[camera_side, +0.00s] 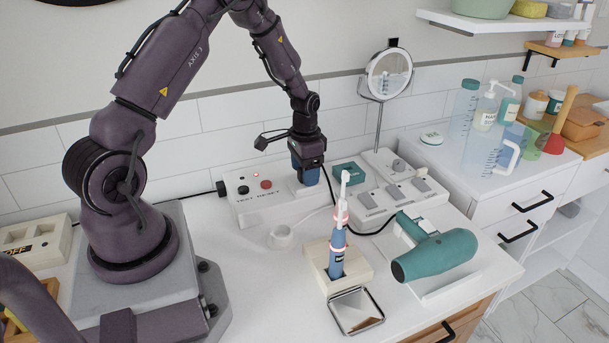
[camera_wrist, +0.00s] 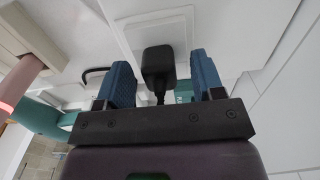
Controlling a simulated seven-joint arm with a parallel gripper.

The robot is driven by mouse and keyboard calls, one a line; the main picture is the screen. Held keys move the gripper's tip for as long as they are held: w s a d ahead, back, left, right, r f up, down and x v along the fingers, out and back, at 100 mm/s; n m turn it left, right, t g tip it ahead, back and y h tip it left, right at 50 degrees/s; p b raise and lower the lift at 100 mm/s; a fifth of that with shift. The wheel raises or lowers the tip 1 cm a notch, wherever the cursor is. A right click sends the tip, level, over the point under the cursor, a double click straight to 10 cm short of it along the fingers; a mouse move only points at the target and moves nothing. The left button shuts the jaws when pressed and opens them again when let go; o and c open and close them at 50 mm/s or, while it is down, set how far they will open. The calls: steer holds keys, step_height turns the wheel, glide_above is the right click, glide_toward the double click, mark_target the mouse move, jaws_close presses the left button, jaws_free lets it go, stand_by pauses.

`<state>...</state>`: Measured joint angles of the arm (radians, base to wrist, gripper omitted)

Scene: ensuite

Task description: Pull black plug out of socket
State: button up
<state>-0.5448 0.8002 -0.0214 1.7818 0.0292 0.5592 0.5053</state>
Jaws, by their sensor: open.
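The black plug (camera_wrist: 158,60) sits against a white socket plate (camera_wrist: 130,36) in the wrist view, its cord running back toward my gripper. My gripper (camera_wrist: 161,74) is open, with one blue-padded finger on each side of the plug and gaps between the pads and the plug. In the side view my gripper (camera_side: 306,173) points down over the right part of a white box (camera_side: 245,211) with a black and a red button. The plug is hidden behind my fingers there.
A switched power strip (camera_side: 373,207) is right of my gripper. A round mirror (camera_side: 388,75) stands behind. A black cable (camera_side: 202,194) enters the box's left end.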

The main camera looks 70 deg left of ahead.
steer(key=c, duration=1.1)
steer(key=shift+r, duration=0.1)
steer(key=shift+r, duration=1.9)
steer(key=shift+r, duration=3)
